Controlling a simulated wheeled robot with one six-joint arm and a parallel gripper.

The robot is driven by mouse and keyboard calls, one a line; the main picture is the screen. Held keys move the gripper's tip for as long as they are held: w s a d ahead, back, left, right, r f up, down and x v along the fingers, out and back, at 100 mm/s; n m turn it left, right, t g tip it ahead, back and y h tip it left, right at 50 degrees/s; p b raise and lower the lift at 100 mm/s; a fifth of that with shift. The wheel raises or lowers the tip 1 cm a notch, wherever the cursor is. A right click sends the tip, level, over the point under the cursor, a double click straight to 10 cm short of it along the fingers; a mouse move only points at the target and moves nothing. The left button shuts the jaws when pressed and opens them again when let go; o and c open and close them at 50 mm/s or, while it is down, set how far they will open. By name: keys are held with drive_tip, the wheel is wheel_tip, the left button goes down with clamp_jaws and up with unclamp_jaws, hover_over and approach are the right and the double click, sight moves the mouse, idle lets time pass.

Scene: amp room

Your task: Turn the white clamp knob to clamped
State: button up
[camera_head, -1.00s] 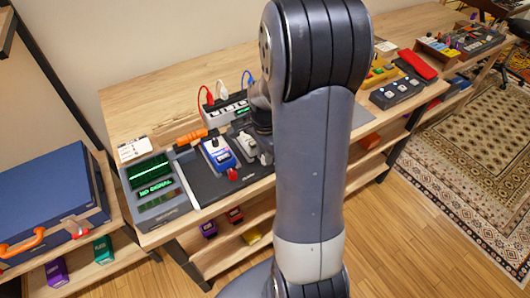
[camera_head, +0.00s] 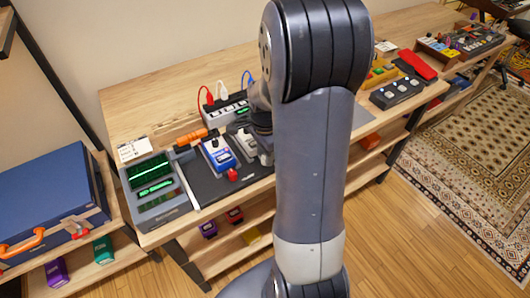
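A small pale grey-white part (camera_head: 246,143), which may be the white clamp knob, shows on the black board (camera_head: 206,185) just right of a blue-and-white pedal (camera_head: 217,156). Its setting is too small to read. The dark end of my arm with my gripper (camera_head: 261,132) is close beside it on the right. The fingers are mostly hidden by my arm, so I cannot tell whether they are open or touch the part. A red plug (camera_head: 232,174) sits at the pedal's front.
Left of the board is a tester (camera_head: 153,190) with a lit green screen. Behind are an orange-handled tool (camera_head: 191,136) and a power strip (camera_head: 226,111) with cables. A blue case (camera_head: 50,200) stands at left. Bare tabletop (camera_head: 150,100) lies at the back.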

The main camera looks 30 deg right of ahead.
drive_tip(key=shift+o, duration=1)
